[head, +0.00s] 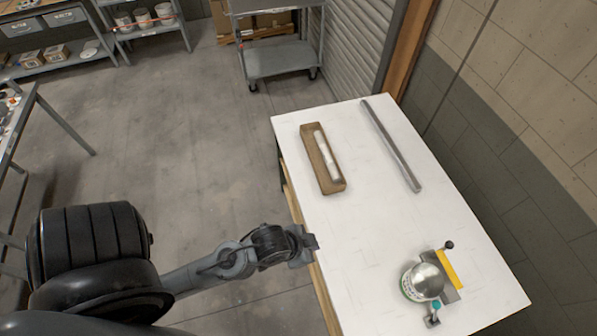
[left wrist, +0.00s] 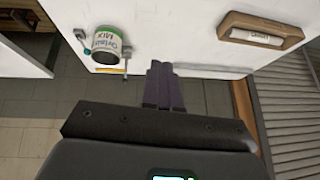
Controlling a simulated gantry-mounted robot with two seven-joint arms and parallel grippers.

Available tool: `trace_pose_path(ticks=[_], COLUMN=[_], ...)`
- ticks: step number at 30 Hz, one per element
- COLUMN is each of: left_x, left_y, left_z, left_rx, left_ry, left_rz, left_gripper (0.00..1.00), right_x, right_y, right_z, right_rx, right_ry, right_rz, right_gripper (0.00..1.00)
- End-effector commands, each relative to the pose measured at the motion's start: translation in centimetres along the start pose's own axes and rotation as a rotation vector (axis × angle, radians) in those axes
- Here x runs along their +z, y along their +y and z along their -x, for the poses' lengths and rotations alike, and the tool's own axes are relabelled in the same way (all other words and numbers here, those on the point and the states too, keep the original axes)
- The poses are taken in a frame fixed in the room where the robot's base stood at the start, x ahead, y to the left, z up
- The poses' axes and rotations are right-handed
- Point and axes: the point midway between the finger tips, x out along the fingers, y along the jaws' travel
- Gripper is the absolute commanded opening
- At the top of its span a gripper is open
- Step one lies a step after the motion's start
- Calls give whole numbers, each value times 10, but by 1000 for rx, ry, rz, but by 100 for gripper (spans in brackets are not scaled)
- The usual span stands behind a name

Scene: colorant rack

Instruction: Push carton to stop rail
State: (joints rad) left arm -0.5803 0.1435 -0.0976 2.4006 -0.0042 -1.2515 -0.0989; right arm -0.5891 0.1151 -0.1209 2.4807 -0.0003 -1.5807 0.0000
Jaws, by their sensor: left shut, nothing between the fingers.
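The carton (head: 318,165) is a long brown box with a white strip along its top. It lies on the white table toward the far left edge, and shows at the upper right of the left wrist view (left wrist: 262,30). The stop rail (head: 391,143) is a straight grey bar to the right of the carton, with bare table between them. My left gripper (head: 312,242) is shut and empty at the table's left edge, nearer than the carton and apart from it. Its closed dark fingers (left wrist: 164,86) show in the left wrist view. My right gripper is out of view.
A labelled can with a silver top (head: 424,281) stands near the table's near right, by a yellow bar (head: 451,268) and small knobs. The white tabletop (head: 372,222) is clear between the can and carton. A grey cart (head: 278,60) stands beyond the table.

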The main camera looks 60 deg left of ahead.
Motion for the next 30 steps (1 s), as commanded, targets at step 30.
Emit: trace_pose_path(ticks=[30], left_x=[147], left_y=[-288], left_z=[-277], left_rx=[-566], left_ry=[788], left_rz=[-944], left_gripper=[0], right_x=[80], right_y=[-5], right_z=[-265], right_rx=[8], right_ry=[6], right_rz=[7], right_gripper=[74])
